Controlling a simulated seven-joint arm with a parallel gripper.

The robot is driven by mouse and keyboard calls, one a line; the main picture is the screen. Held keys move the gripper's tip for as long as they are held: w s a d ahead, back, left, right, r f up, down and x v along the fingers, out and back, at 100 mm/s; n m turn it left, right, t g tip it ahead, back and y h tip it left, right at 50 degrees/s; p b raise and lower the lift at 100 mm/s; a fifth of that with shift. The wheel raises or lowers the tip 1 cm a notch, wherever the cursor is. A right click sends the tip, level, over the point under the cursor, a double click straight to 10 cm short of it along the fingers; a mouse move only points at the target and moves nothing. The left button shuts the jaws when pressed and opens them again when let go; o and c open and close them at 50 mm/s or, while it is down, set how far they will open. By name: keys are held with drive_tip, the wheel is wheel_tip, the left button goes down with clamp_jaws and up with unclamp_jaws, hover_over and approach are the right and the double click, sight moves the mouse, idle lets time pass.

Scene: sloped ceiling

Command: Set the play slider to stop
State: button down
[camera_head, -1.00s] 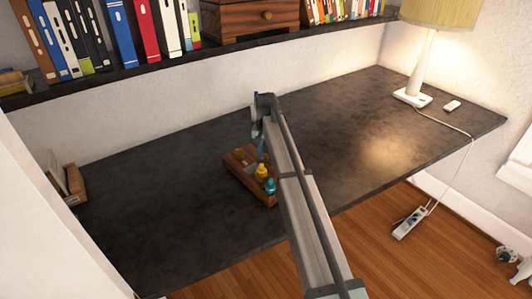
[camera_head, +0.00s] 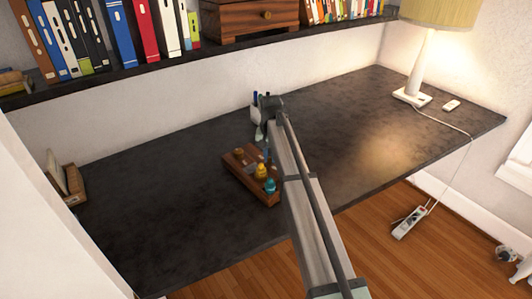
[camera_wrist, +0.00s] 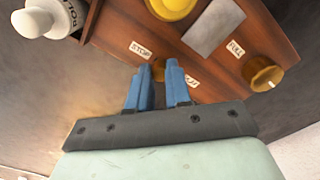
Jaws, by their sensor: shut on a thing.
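The wooden control box (camera_head: 241,178) sits on the dark desk, and its panel (camera_wrist: 115,22) fills the top of the wrist view. A small brass slider knob (camera_wrist: 158,70) is between the blue fingertips of my gripper (camera_wrist: 159,67), which is shut on it. The STOP label (camera_wrist: 140,50) is just left of the knob. Another label (camera_wrist: 192,82), partly covered and probably PLAY, is just right of it. The slider's track is mostly hidden by the fingers, so I cannot tell its exact setting. In the head view my gripper (camera_head: 267,154) is small, over the box's far side.
The panel also has a yellow knob (camera_wrist: 172,7), a grey plate (camera_wrist: 213,27), a FULL label (camera_wrist: 236,48) and a brass knob (camera_wrist: 264,75). A white, lettered round object (camera_wrist: 43,20) is at upper left.

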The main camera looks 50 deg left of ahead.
drive_tip(key=shift+d, duration=0.25)
drive_tip(key=c, duration=1)
unclamp_jaws()
drive_tip(key=shift+c, duration=0.2)
drive_tip(key=shift+a+r, duration=0.1)
drive_tip(key=shift+r, duration=0.05)
wheel_tip(320, 180, up, 14)
drive_tip(key=shift+f, duration=0.2)
